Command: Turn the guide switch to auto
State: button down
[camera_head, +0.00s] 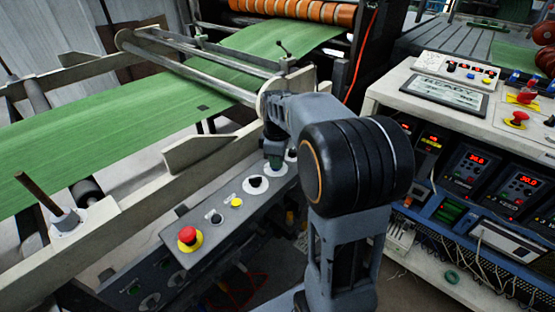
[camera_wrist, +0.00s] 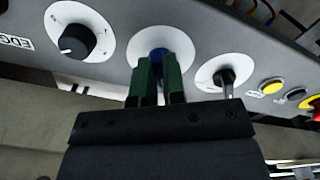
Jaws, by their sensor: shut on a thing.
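In the head view my gripper (camera_head: 274,160) reaches down to the same panel (camera_head: 222,216). Neither view shows clearly which switch is named guide.
Beside the held knob are a black dial knob (camera_wrist: 76,41) and a black lever switch (camera_wrist: 226,80). Further along are a yellow button (camera_wrist: 272,87) and a red emergency stop (camera_head: 187,236). A green web (camera_head: 110,140) runs behind; a control cabinet (camera_head: 410,85) stands right.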

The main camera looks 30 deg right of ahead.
dwell(0.3)
jog(key=shift+r+m+p, duration=0.15)
jog(key=shift+m+p, duration=0.65)
jog(key=shift+m, duration=0.3)
jog(key=m+p, duration=0.1)
jog(key=m, duration=0.2)
jog(key=shift+s+a+m+p, duration=0.1)
jog(key=shift+m+p, duration=0.2)
jog(key=shift+p, duration=0.1)
jog(key=m+p, duration=0.2)
jog(key=m, duration=0.3)
jog(key=shift+m, duration=0.4)
jog(key=shift+a+m, duration=0.1)
jog(key=shift+m, duration=0.2)
jog(key=c, duration=1.2)
grip_release()
notch_tip(320, 180, up, 14)
jog(key=p, duration=0.2)
jog(key=shift+f+p, duration=0.2)
jog(key=shift+p, duration=0.15)
